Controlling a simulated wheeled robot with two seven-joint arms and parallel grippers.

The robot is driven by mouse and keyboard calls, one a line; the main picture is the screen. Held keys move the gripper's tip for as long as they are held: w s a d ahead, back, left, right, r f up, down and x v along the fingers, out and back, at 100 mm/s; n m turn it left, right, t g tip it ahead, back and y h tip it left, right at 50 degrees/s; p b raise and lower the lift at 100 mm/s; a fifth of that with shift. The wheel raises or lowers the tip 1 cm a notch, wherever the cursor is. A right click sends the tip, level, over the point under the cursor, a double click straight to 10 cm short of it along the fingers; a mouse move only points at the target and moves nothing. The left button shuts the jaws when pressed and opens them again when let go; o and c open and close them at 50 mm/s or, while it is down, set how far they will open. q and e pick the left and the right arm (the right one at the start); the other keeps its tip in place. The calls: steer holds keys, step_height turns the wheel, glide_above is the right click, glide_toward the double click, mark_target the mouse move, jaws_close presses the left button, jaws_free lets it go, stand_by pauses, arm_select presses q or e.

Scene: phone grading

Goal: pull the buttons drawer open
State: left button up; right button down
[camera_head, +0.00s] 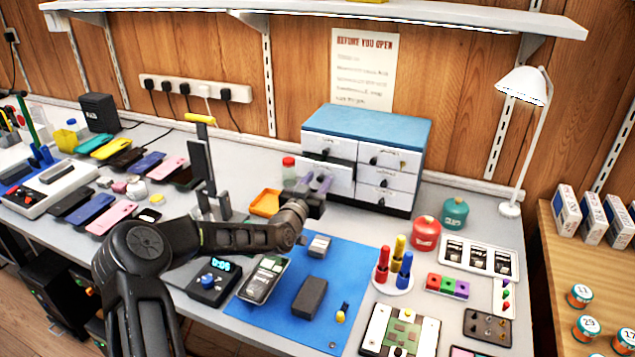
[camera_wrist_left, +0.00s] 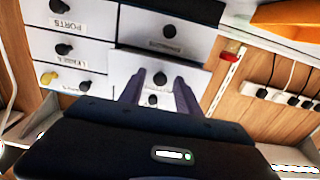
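I cannot read a buttons label. My left gripper (camera_head: 318,184) is in front of this drawer. In the left wrist view, which looks upside down, the fingers (camera_wrist_left: 160,82) are apart on either side of the drawer's knob (camera_wrist_left: 160,79), with visible space around it. Contact with the drawer front is unclear. My right gripper is not in view.
An orange tray (camera_head: 265,203) lies left of the cabinet, near a red-capped jar (camera_head: 289,170). A blue mat (camera_head: 318,270) with phone parts lies in front. Red (camera_head: 425,232) and teal (camera_head: 454,213) containers stand to the right.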

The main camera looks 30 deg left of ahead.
arm_select(q)
step_height(320, 180, up, 10)
steer(key=shift+b, duration=0.35)
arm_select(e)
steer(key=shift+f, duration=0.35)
